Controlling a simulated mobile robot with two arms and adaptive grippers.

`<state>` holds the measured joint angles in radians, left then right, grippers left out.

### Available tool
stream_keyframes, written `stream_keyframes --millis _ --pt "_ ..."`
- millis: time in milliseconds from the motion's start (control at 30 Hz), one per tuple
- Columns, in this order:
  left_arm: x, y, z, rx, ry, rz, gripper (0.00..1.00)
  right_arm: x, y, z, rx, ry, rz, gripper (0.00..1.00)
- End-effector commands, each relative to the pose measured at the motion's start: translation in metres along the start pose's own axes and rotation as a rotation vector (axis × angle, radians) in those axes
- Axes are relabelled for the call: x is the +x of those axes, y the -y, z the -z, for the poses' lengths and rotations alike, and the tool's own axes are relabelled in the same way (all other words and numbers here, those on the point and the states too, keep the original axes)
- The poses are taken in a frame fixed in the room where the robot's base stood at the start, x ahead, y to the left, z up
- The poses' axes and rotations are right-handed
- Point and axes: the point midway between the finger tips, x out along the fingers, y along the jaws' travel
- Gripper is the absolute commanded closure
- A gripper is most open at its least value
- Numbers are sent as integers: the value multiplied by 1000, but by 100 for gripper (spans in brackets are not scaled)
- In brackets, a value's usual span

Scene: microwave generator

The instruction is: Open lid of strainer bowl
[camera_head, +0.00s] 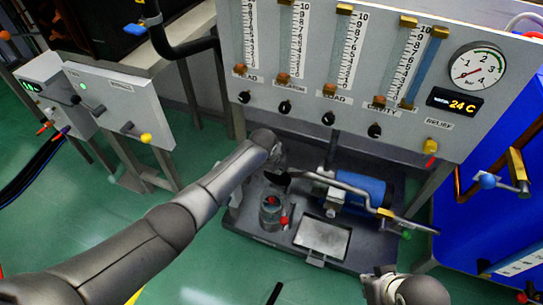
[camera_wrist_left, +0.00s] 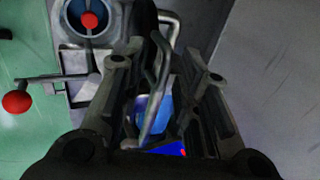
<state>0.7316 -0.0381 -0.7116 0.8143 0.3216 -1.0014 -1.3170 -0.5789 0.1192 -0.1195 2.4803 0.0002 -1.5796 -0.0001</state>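The strainer bowl appears to be the small grey round pot (camera_head: 270,213) on the dark base, with a red part in its top and a red knob (camera_head: 284,220) beside it. My right gripper (camera_head: 378,284) is low in the head view, fingers unclear.
A blue cylinder (camera_head: 362,190) and a metal pipe (camera_head: 340,184) lie right of the pot. A gauge panel (camera_head: 400,125) rises behind. A flat grey plate (camera_head: 322,237) is in front. Green floor (camera_head: 215,255) is open at the front left.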

Motion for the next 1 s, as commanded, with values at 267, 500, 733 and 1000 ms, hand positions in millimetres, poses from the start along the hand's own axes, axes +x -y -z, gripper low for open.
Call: stream_keyframes --millis 267,500,733,1000 --pt "-28 0 -1 0 1 2 70 0 0 -1 -1 2 0 100" --pt "-56 0 -1 1 1 4 70 0 0 -1 -1 2 0 100" --pt "-85 0 -1 1 1 3 70 0 0 -1 -1 2 0 100" --pt "-102 0 -1 0 1 2 70 0 0 -1 -1 2 0 100"
